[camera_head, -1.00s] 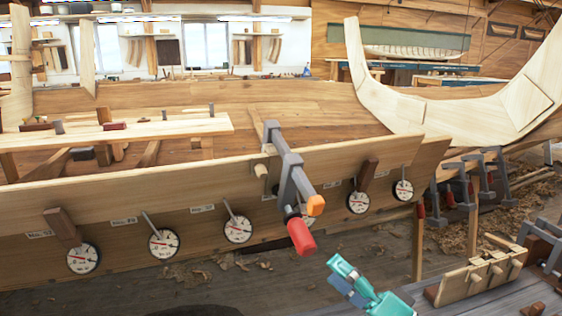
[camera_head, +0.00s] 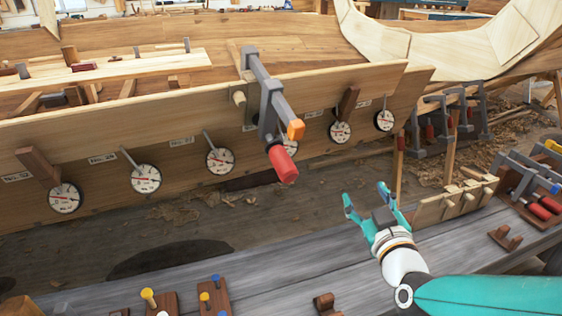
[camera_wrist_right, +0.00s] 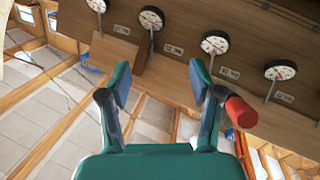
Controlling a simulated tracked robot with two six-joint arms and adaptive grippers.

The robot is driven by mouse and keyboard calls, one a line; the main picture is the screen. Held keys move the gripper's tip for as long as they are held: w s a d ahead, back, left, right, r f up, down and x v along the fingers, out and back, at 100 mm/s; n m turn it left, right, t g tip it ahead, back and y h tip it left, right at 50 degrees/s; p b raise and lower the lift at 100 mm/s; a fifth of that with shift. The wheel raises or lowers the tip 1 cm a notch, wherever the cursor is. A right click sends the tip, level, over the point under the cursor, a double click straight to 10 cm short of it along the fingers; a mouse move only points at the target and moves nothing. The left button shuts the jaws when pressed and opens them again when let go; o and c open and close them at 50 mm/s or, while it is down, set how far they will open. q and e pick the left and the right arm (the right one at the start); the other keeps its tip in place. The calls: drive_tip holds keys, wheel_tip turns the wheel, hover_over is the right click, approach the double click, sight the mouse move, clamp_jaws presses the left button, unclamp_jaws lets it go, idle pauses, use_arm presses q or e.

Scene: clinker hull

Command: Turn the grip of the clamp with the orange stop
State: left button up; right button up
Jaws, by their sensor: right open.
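The clamp with the orange stop (camera_head: 295,129) is fixed over the top edge of the hull plank, its grey bar (camera_head: 262,85) sloping down toward me. Its red grip (camera_head: 283,164) hangs below the bar, in front of the dials. My right gripper (camera_head: 368,196) is open and empty, below and to the right of the red grip and apart from it. In the right wrist view, the open fingers (camera_wrist_right: 160,85) point toward the hull, and a red grip (camera_wrist_right: 240,112) shows just right of the right finger. My left gripper is not in view.
Several round dials (camera_head: 146,178) line the plank. A grey bench (camera_head: 330,258) in front holds wooden blocks with coloured pegs (camera_head: 160,300). More clamps (camera_head: 535,190) rest at the right, beside a small wooden rack (camera_head: 455,205). The space between gripper and hull is clear.

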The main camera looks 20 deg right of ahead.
drive_tip(key=s+a+r+n+y+b, duration=0.1)
drive_tip(key=s+a+r+y, duration=0.1)
drive_tip(key=s+a, duration=0.45)
drive_tip(key=n+y, duration=0.2)
drive_tip(key=y, duration=0.1)
approach(280, 160)
drive_tip(key=w+f+p, duration=0.1)
drive_tip(key=p, duration=0.1)
drive_tip(key=w+f+p, duration=0.1)
drive_tip(key=p, duration=0.2)
drive_tip(key=shift+d+t, duration=0.25)
drive_tip(key=shift+t, duration=0.15)
drive_tip(key=w, duration=1)
drive_tip(key=shift+w+a+f+b, duration=0.15)
drive_tip(key=shift+w+a+b, duration=0.1)
drive_tip(key=shift+b, duration=0.05)
